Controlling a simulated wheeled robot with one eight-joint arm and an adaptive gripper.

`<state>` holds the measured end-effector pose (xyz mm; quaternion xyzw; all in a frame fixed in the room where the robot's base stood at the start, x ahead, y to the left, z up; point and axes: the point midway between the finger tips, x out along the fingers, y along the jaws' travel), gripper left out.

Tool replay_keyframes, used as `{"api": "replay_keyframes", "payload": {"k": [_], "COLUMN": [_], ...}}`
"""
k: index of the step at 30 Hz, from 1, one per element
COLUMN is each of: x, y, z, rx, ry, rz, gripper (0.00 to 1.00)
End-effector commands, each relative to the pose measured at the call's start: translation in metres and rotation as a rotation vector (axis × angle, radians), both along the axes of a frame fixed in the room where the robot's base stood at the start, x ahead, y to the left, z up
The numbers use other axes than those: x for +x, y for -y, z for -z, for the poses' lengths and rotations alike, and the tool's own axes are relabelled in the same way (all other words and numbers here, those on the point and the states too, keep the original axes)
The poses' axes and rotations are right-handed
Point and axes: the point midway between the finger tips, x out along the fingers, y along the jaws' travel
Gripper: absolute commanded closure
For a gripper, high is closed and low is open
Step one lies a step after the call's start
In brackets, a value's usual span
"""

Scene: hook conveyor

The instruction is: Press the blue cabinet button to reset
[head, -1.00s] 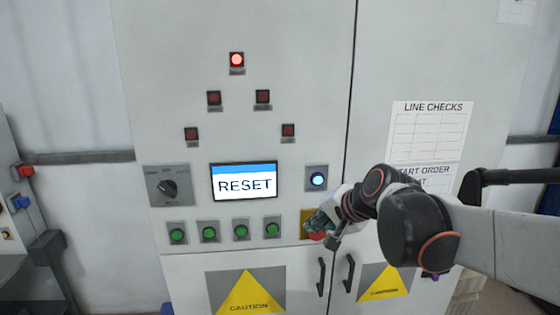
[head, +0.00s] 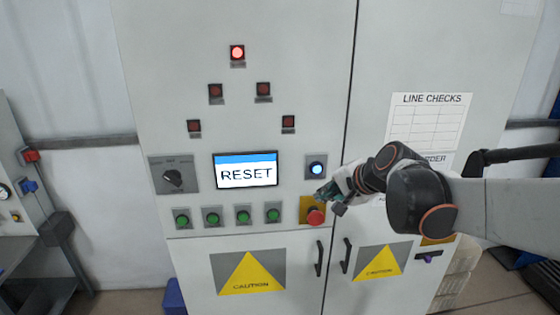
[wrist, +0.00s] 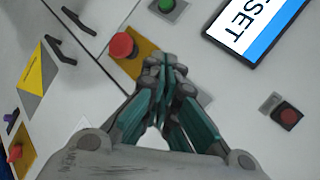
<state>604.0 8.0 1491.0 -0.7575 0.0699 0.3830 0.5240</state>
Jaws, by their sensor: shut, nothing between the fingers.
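The blue button (head: 317,168) is lit on a square plate on the grey cabinet, right of the screen (head: 246,170) that reads RESET. My gripper (head: 320,196) is shut and empty in front of the cabinet, just below the blue button and above the red mushroom button (head: 315,216) on its yellow plate. In the wrist view my gripper's closed fingertips (wrist: 165,62) lie beside the red mushroom button (wrist: 122,45). The blue button does not show in the wrist view; the gripper seems to hide it. I cannot tell whether the fingertips touch the cabinet.
Several green buttons (head: 243,215) sit in a row under the screen, with a rotary switch (head: 173,175) at left. A red lamp (head: 237,53) is lit at the top, above darker ones. Door handles (head: 319,258) stick out below.

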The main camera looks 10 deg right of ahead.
Motion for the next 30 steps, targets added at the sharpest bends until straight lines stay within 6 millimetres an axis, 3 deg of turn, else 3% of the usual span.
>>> {"api": "replay_keyframes", "payload": {"k": [16, 30], "x": [0.067, 0.081], "y": [0.0, 0.0], "z": [0.001, 0.0], "rx": [-0.001, 0.0], "ry": [-0.001, 0.0], "rz": [0.0, 0.0], "gripper": [1.0, 1.0]}}
